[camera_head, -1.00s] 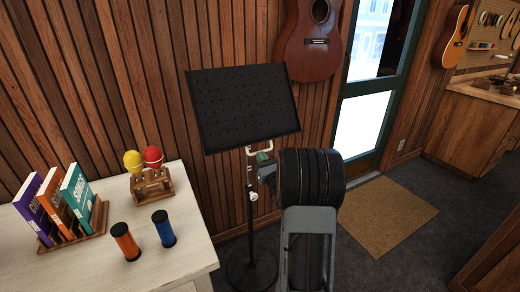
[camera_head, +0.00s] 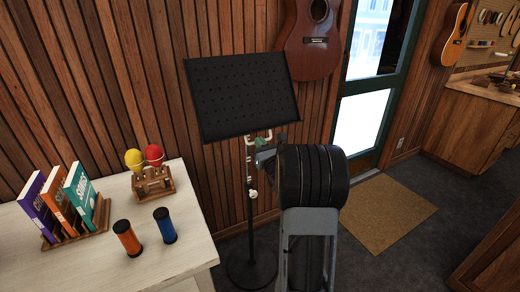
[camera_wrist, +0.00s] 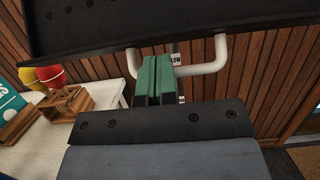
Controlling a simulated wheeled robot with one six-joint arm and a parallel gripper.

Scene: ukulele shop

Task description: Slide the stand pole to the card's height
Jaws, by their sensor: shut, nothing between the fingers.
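The black music stand has a perforated desk (camera_head: 241,95) on a slim pole (camera_head: 250,215) with a round base (camera_head: 251,268). A pale U-shaped handle (camera_head: 266,137) hangs under the desk; it also shows in the wrist view (camera_wrist: 207,67). A white knob (camera_head: 253,194) sits lower on the pole. Small labels (camera_wrist: 175,59) mark the pole; their text is hard to read. My gripper (camera_wrist: 157,60) is shut and empty, its green fingers at the middle of the handle. I cannot tell whether they touch it. I cannot make out a card.
A pale table (camera_head: 170,262) on the left holds a book rack (camera_head: 80,229), a maraca stand (camera_head: 154,183) and two shakers (camera_head: 127,237). A red-brown guitar (camera_head: 309,38) hangs behind the stand. A mat (camera_head: 386,212) and open floor lie right.

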